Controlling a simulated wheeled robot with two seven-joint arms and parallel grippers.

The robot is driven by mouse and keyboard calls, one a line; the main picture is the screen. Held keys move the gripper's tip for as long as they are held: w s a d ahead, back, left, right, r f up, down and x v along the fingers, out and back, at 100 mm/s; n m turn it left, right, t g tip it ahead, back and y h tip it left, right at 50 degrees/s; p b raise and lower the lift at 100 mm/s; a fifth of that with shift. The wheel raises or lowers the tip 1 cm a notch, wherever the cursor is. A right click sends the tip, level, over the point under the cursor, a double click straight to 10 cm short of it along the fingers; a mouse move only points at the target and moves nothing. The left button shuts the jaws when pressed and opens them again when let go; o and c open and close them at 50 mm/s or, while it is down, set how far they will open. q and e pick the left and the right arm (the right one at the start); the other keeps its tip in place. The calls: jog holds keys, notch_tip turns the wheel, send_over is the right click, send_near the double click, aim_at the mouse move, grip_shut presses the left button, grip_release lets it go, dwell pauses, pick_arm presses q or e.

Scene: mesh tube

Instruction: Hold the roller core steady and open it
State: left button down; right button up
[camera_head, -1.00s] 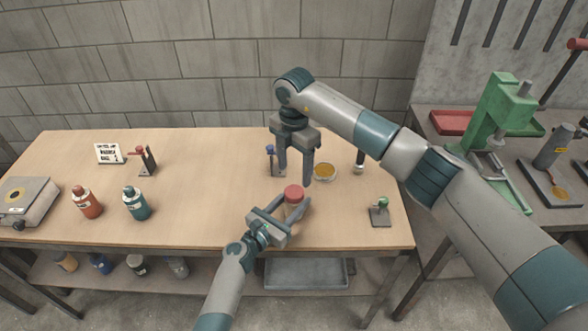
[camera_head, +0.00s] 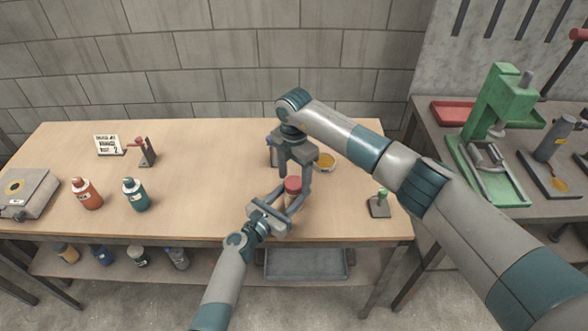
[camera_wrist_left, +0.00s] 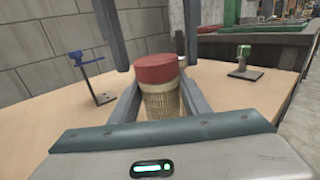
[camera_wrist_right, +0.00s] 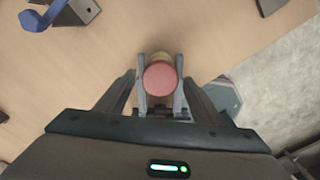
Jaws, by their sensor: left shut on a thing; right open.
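The roller core is an upright mesh tube (camera_wrist_left: 161,103) with a red cap (camera_wrist_left: 156,69) on top. It stands near the front edge of the workbench, and its cap also shows in the head view (camera_head: 293,184). My left gripper (camera_head: 288,200) is shut on the tube's body below the cap, its fingers on either side in the left wrist view. My right gripper (camera_head: 292,180) points down from above and is open, with its fingers apart on either side of the cap. In the right wrist view the cap (camera_wrist_right: 160,81) lies between the fingers. I cannot tell whether they touch it.
An amber dish (camera_head: 325,162) and a blue-topped stand (camera_wrist_left: 85,62) are close behind the tube. A green-topped stand (camera_head: 380,203) is to the right. Red (camera_head: 86,193) and teal (camera_head: 135,195) bottles stand left. A green press (camera_head: 495,120) stands on the right bench.

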jog(key=shift+f, duration=0.4)
jog(key=c, duration=1.1)
